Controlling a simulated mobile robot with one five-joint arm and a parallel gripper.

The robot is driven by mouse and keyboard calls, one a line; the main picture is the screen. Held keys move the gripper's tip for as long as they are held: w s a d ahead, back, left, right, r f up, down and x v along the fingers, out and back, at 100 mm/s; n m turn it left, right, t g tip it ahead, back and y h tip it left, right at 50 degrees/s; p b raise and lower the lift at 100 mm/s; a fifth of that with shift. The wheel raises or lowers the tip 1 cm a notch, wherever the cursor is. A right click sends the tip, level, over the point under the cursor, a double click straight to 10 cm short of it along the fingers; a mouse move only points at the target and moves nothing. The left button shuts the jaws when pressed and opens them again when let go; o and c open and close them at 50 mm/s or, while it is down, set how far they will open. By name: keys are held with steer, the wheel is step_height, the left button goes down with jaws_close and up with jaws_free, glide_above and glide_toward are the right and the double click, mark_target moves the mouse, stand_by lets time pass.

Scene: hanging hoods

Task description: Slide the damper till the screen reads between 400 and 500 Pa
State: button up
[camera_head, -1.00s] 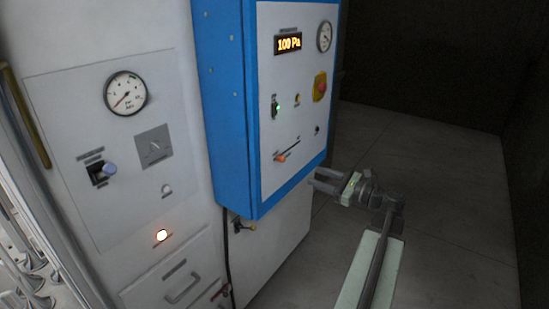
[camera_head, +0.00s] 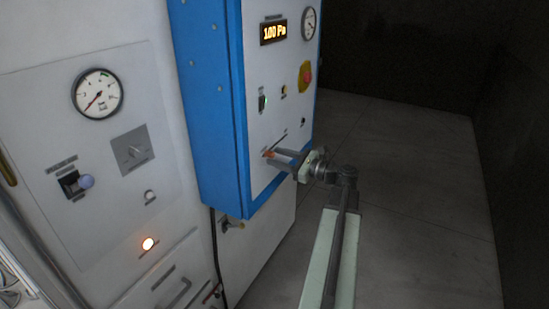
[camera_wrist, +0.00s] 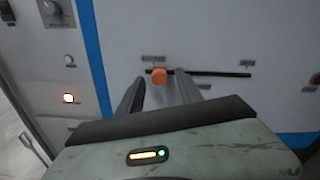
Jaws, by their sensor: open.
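The damper is an orange knob (camera_wrist: 159,75) at the left end of a dark straight slot (camera_wrist: 215,73) on the white panel of the blue-edged box. In the head view the knob (camera_head: 268,154) shows just beyond my fingertips. The screen (camera_head: 273,32) above reads 100 Pa in orange digits. My gripper (camera_wrist: 160,88) is open, with one finger on each side of the knob in the wrist view. I cannot tell whether the fingers touch the knob or how far they reach around it.
A round gauge (camera_head: 309,23), a red knob on a yellow plate (camera_head: 305,74) and a green-lit switch (camera_head: 262,100) share the panel. A grey cabinet on the left has a gauge (camera_head: 97,94) and a lit lamp (camera_head: 148,244). The floor at right is clear.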

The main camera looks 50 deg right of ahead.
steer(key=shift+w+a, duration=0.1)
steer(key=shift+w, duration=0.3)
jaws_close()
stand_by(1.2)
